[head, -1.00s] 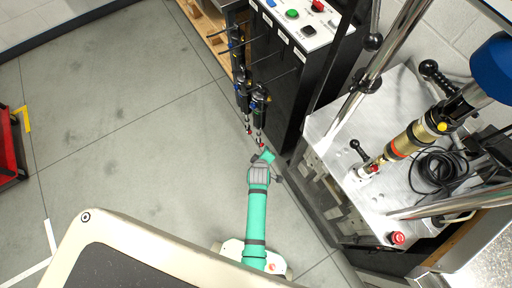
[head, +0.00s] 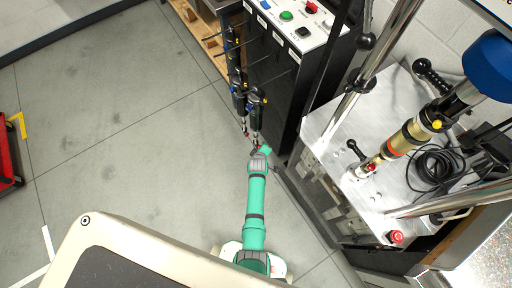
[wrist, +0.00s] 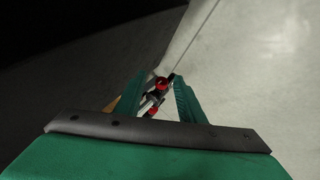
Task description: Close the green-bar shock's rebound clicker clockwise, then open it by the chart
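Dark shocks hang on the side of the black cabinet in the head view. The right front one (head: 256,108) and the left front one (head: 239,98) have red parts at their lower ends. No green bar can be made out on either. My gripper (head: 262,151) is at the lower end of the right front shock. In the wrist view, my gripper (wrist: 160,84) has its teal fingers apart. A red knob-like part (wrist: 160,82) and a dark and silver shock end show between the fingers or just beyond them. I cannot tell whether they touch. No chart is readable.
The black cabinet (head: 285,75) with a button panel (head: 300,22) stands just right of the hanging shocks. Further right is the dyno bed (head: 385,125) with a gold shock (head: 405,137) mounted. A red cart (head: 8,160) is far left. The floor between is clear.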

